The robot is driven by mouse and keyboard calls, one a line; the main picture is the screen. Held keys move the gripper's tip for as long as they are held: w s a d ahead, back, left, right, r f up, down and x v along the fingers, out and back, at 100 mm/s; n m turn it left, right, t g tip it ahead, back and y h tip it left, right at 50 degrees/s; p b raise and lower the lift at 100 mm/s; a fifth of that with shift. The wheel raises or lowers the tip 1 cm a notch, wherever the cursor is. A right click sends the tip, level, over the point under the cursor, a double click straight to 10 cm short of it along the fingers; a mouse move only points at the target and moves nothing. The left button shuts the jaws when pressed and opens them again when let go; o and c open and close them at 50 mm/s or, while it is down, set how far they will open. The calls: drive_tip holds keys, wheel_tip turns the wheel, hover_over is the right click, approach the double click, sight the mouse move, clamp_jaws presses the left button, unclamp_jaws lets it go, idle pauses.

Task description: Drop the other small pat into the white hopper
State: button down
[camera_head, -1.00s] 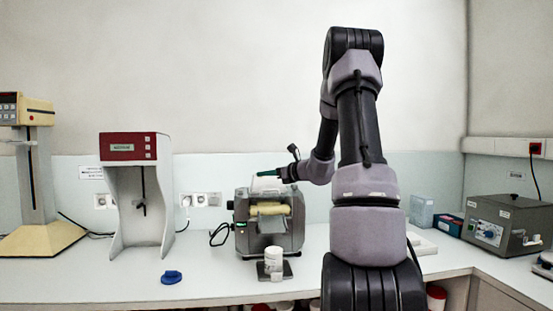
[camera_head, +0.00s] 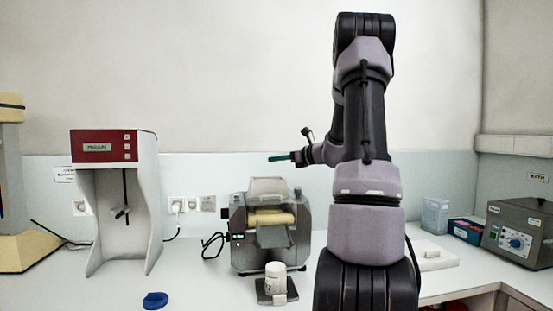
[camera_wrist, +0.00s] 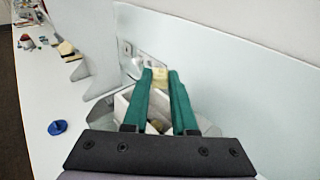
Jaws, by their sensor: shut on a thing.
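My gripper (camera_head: 279,158) hangs above the mill (camera_head: 270,232) in the head view, its green fingers level and pointing left. In the wrist view my gripper (camera_wrist: 161,73) is shut on a small pale yellow pat (camera_wrist: 160,80) at the fingertips. The pat cannot be made out in the head view. The white hopper (camera_head: 267,186) stands on top of the mill, with a gap between it and the fingers. Its pale wall also shows below the fingers in the wrist view (camera_wrist: 123,106). The inside of the hopper is mostly hidden. Yellowish rollers (camera_head: 270,217) show below it.
A white jar (camera_head: 275,275) stands on a dark plate in front of the mill. A blue item (camera_head: 155,300) lies on the bench to the left. A red-topped stand (camera_head: 105,146) is further left, and a grey bath (camera_head: 520,235) is at the right.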

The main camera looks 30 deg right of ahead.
drive_tip(key=shift+f, duration=2.8)
drive_tip(key=c, duration=0.6)
unclamp_jaws()
drive_tip(key=shift+c, duration=0.2)
drive_tip(key=shift+s, duration=0.1)
drive_tip(key=v, duration=1)
drive_tip(key=shift+s+d, duration=0.2)
